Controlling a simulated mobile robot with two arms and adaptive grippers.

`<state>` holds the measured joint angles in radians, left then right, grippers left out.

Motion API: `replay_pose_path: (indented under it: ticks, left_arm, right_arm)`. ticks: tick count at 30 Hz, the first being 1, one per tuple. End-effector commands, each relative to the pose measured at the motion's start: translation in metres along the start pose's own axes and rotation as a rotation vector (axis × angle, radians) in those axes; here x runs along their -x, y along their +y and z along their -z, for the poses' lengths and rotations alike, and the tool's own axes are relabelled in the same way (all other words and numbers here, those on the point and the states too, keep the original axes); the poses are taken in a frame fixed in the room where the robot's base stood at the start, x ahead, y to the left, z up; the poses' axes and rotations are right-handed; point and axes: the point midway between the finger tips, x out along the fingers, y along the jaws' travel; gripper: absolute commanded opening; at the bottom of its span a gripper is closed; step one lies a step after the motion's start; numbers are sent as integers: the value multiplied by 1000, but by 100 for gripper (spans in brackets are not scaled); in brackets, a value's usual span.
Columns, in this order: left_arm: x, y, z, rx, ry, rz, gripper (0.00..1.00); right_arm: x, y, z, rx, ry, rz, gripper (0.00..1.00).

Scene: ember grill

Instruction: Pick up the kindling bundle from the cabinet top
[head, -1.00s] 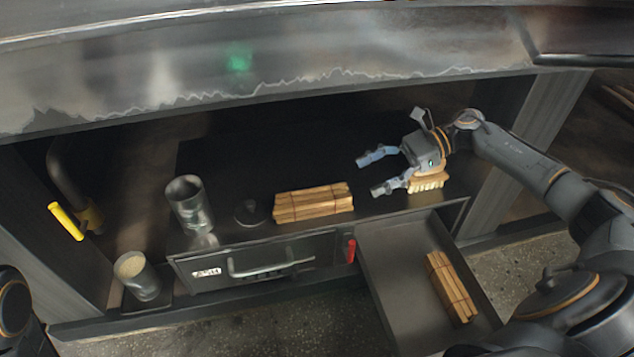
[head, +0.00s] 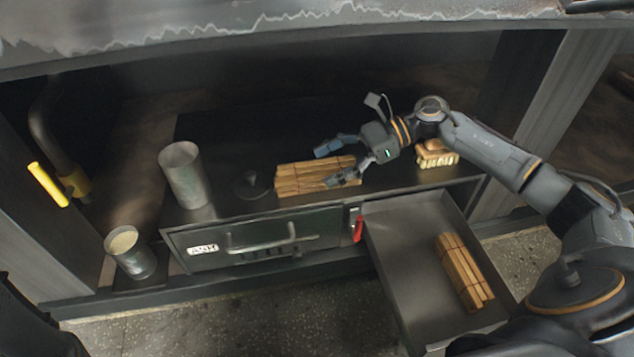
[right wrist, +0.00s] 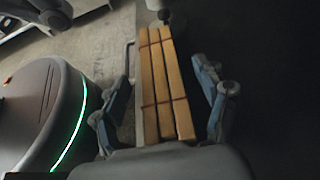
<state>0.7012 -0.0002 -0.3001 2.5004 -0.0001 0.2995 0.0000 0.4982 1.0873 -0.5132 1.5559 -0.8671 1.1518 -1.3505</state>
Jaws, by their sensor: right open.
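In the right wrist view the bundle (right wrist: 165,85) lies lengthwise between the two spread fingers, with gaps on both sides. I cannot tell whether the gripper is lowered around it or still above it. My left gripper is not in view.
A second bundle (head: 464,272) lies in the open drawer (head: 400,262). A metal cylinder (head: 184,176) and a small dark lid-like object (head: 251,184) stand left of the bundle. A filled can (head: 130,253) stands lower left.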

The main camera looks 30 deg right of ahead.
Motion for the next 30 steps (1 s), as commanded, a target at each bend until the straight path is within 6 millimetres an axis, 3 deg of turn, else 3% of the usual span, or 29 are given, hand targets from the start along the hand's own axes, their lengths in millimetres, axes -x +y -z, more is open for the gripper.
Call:
replay_pose_path:
  ticks: [9,19,30]
  left_arm:
    - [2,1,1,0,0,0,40]
    - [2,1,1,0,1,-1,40]
    - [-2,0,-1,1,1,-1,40]
  right_arm:
    - [-6,0,-1,0,1,1,73]
    - [-5,0,-1,0,1,1,8]
    - [-3,0,-6,1,0,1,8]
